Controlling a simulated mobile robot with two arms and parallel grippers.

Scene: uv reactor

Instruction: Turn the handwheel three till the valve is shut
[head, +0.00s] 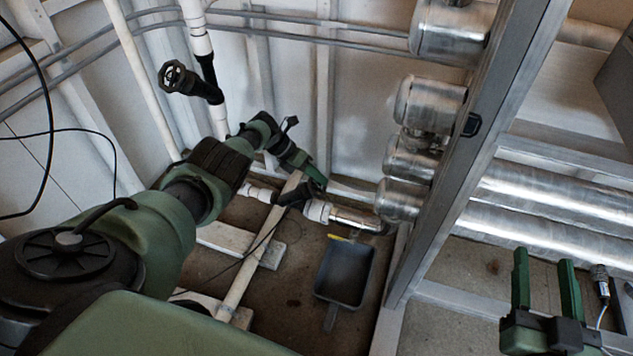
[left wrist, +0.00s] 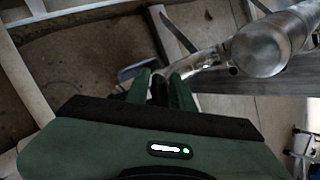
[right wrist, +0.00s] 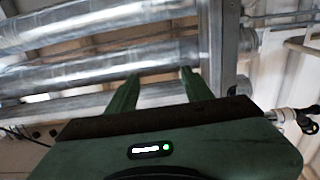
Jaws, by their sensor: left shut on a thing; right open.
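A black valve (head: 298,192) sits on the low white pipe run near the floor. My left gripper (head: 318,180) reaches down to it and is shut on its dark handwheel, which the fingers mostly hide. In the left wrist view a dark part (left wrist: 160,91) shows between the green fingers of this gripper (left wrist: 162,84). Another black valve with a round handwheel (head: 174,75) sticks out from the upright white pipe at upper left, apart from my grippers. No number is readable on either wheel. My right gripper (head: 546,275) is open and empty at lower right; its spread fingers show in the right wrist view (right wrist: 158,88).
A dark dustpan-like tray (head: 345,272) lies on the floor beside the low pipe. A grey metal post (head: 470,160) and shiny cylinders (head: 425,105) stand right of my left gripper. Shiny horizontal pipes (head: 550,195) run behind my right gripper. A white pipe (head: 262,245) crosses the floor.

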